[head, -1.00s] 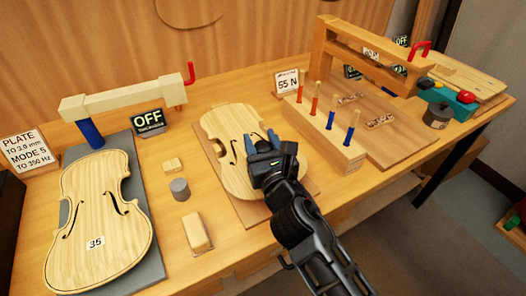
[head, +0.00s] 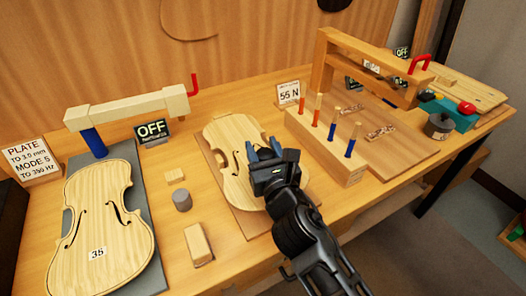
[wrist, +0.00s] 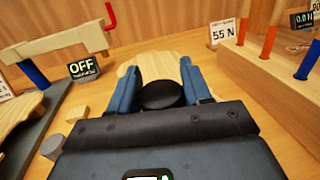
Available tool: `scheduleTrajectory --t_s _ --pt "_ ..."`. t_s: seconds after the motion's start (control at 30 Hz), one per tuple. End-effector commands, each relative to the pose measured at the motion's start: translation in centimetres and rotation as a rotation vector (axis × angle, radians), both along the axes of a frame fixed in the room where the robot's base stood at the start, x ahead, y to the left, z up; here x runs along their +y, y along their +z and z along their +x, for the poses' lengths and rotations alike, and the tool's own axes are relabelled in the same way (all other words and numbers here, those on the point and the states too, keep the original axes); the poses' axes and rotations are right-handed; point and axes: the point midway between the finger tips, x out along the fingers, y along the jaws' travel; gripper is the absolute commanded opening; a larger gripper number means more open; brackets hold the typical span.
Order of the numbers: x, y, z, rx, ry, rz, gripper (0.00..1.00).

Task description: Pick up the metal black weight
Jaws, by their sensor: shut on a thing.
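A dark, rounded object, which looks like the black metal weight (wrist: 162,96), sits between the two blue fingers of my gripper (wrist: 160,84) in the wrist view. My gripper is shut on it. I cannot tell how high the weight is above the plate.
A grey cylinder (head: 182,201) and two small wooden blocks (head: 198,244) lie left of my gripper. A violin plate marked 35 (head: 97,225) is at the left. A pegged block (head: 325,150) stands close on the right. A dark grey cylinder (head: 439,126) is farther right.

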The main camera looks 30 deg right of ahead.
Motion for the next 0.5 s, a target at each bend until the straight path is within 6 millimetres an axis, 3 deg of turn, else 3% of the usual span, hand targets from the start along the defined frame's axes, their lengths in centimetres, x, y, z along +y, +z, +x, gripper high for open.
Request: scheduleTrajectory --t_s 0.17,0.37,0.5 --pt "0.0 3.8 0.0 -0.005 0.002 0.001 0.0" --pt "-4.4 6.3 -0.8 -0.003 0.0 0.0 0.0" --pt "-6.4 6.9 -1.2 -0.005 0.002 0.0 0.0"
